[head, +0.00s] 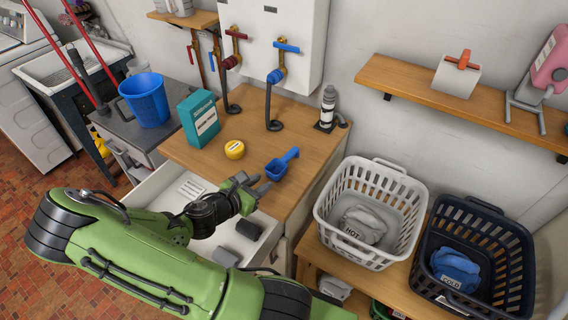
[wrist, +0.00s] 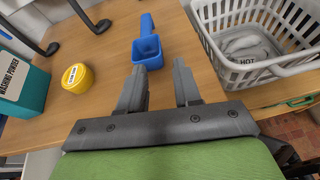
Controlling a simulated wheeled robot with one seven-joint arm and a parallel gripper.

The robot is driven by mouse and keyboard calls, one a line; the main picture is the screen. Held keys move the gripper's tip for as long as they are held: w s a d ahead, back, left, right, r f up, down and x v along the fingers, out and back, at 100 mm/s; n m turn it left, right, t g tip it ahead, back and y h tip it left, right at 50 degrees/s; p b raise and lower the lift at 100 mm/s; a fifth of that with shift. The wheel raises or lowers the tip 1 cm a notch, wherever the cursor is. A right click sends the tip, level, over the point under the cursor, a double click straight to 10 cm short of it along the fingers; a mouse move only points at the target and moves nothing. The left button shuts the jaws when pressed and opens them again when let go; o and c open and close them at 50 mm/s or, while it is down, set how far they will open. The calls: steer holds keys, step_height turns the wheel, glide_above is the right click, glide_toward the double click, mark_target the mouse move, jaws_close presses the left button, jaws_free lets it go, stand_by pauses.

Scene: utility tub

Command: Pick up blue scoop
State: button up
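The blue scoop (head: 281,164) lies on the wooden counter near its front edge, with its handle pointing back toward the wall. It also shows in the wrist view (wrist: 147,47), just beyond my fingertips and a little left of the middle of the gap. My gripper (head: 258,185) is open and empty, low over the counter's front edge, and its two fingers show in the wrist view (wrist: 160,75). The scoop is apart from the fingers' grip and not between them.
A yellow tub (head: 235,149) and a teal washing powder box (head: 199,118) stand left of the scoop. A white basket (head: 325,205) and a dark basket (head: 428,235) stand to the right. An open drawer (head: 160,190) is below my gripper. Hoses and a bottle (head: 327,105) are behind.

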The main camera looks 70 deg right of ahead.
mark_target(284, 163)
steer(key=b+x, duration=0.1)
steer(key=x, duration=1.1)
steer(key=shift+w, duration=0.15)
steer(key=shift+a, duration=0.1)
jaws_close()
